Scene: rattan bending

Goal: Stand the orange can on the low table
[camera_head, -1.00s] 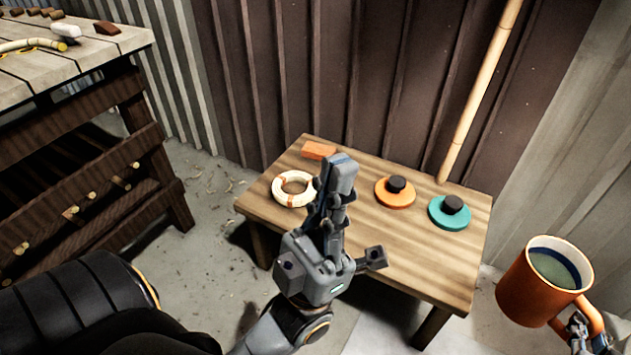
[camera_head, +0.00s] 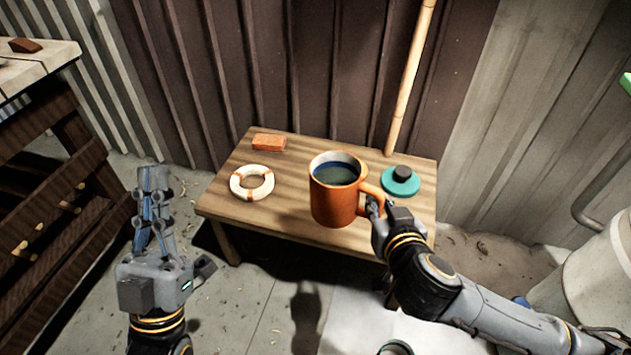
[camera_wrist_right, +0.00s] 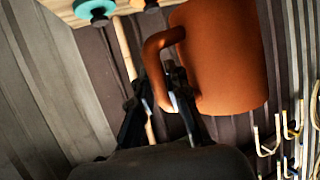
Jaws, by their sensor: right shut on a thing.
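The orange can (camera_head: 334,204) looks like a mug with a handle and dark liquid inside. It is upright in the head view, in front of or over the middle of the low table (camera_head: 285,215); I cannot tell whether it touches the top. My right gripper (camera_head: 376,206) is shut on its handle. In the right wrist view the can (camera_wrist_right: 225,60) fills the upper right, with the fingers (camera_wrist_right: 160,95) at the handle. My left gripper (camera_head: 152,190) is empty, left of the table; its finger opening is unclear.
On the table are a cream ring (camera_head: 238,184), an orange block (camera_head: 269,142) and a teal disc with a black knob (camera_head: 400,184). The orange disc is hidden behind the can. A bamboo pole (camera_head: 408,85) leans behind. A workbench (camera_head: 45,65) stands left, a pale drum (camera_head: 595,275) right.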

